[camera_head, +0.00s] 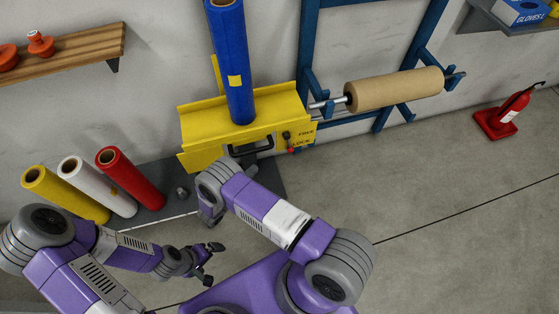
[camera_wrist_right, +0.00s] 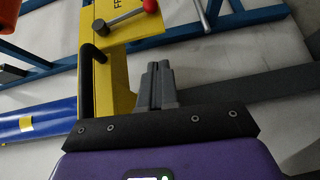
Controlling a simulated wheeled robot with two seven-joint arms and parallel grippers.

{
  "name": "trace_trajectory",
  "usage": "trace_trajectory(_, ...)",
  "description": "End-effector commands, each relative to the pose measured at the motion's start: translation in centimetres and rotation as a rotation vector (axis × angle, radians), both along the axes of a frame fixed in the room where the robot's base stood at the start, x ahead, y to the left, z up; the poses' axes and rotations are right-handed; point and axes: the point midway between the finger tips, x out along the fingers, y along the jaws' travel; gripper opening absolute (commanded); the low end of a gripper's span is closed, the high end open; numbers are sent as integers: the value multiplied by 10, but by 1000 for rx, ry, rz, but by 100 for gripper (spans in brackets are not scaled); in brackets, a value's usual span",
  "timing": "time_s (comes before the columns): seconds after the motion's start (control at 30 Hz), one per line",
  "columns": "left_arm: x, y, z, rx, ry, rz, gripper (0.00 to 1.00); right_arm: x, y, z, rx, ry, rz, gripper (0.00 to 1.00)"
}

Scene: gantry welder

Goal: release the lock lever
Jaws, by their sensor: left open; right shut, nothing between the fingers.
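The lock lever (camera_head: 287,141) is on the front of the yellow box (camera_head: 195,125), at its right end. Its red knob hangs low, beside the lower lettering. In the right wrist view the lever (camera_wrist_right: 124,17) shows as a grey bar with a red knob, at the top. My right gripper (camera_wrist_right: 157,70) is shut and empty, below the lever and apart from it. In the head view its fingers are hard to make out beside the box's lower front. My left gripper (camera_head: 210,263) is open and empty, low over the floor, away from the box.
A black handle (camera_head: 250,147) sticks out of the box front, left of the lever. A blue roll (camera_head: 231,60) stands on the box. Yellow, white and red rolls (camera_head: 130,178) stand at left. A brown roll (camera_head: 395,89) hangs on the blue frame.

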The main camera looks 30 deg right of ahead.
Motion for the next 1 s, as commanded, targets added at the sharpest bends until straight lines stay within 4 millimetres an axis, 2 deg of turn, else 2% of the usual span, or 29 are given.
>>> trace_trajectory(0.37, 0, 0, -2, 0, 0, -1, 100, -4, 3, 2, -41, 20, -28, 0)
trace_trajectory(0.53, 0, 0, -4, 0, 0, 0, 100, -2, -5, 1, -41, 19, -29, 0)
trace_trajectory(0.67, 0, 0, -7, 0, 0, 0, 100, 5, -22, 0, -41, 20, -30, 0)
trace_trajectory(1.0, 0, 0, -22, 0, 0, 0, 100, 30, -90, -2, -41, 19, -30, 0)
